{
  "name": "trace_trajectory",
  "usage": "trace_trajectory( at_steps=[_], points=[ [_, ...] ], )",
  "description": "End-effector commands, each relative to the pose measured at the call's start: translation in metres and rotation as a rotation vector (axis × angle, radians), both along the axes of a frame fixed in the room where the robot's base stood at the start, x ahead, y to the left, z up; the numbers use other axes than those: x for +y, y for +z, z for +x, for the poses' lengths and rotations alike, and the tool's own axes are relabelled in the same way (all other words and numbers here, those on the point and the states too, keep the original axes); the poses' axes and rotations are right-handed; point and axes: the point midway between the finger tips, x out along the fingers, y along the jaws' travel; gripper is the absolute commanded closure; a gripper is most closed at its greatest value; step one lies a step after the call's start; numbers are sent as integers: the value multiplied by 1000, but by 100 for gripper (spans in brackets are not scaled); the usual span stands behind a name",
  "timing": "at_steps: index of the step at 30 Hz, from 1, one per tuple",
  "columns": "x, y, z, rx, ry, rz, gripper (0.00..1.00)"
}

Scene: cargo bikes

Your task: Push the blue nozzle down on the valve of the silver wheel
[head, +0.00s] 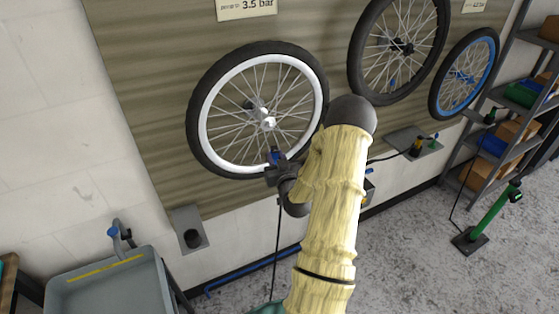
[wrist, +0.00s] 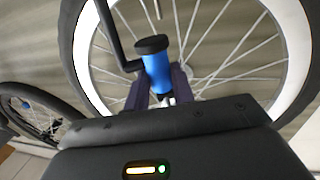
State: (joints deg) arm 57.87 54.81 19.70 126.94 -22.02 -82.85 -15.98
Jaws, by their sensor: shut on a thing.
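The silver wheel (head: 204,127) hangs on the wall panel, with a pale rim, a black tyre and a silver hub. Its spokes and pale rim (wrist: 294,60) fill much of the wrist view. My gripper (head: 275,160) is at the lower part of this wheel, inside the rim. It is shut on the blue nozzle (wrist: 157,72), a blue cylinder with a black cap and a dark side arm. In the head view the nozzle (head: 276,155) is a small blue spot at my fingertips. The valve is not clearly visible, so I cannot tell whether the nozzle touches it.
A dark wheel (head: 362,55) and a blue-rimmed wheel (head: 436,93) hang to the right. A green pump (head: 490,218) stands on the floor at right. A hose (head: 278,240) hangs below my gripper.

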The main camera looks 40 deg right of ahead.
Motion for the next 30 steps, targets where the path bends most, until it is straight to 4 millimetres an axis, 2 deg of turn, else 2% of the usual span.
trace_trajectory(
  at_steps=[21, 30],
  points=[
    [-13, -1, 57, -1, 2, -3, 96],
    [-17, 0, 70, -1, 0, 0, 96]
  ],
)
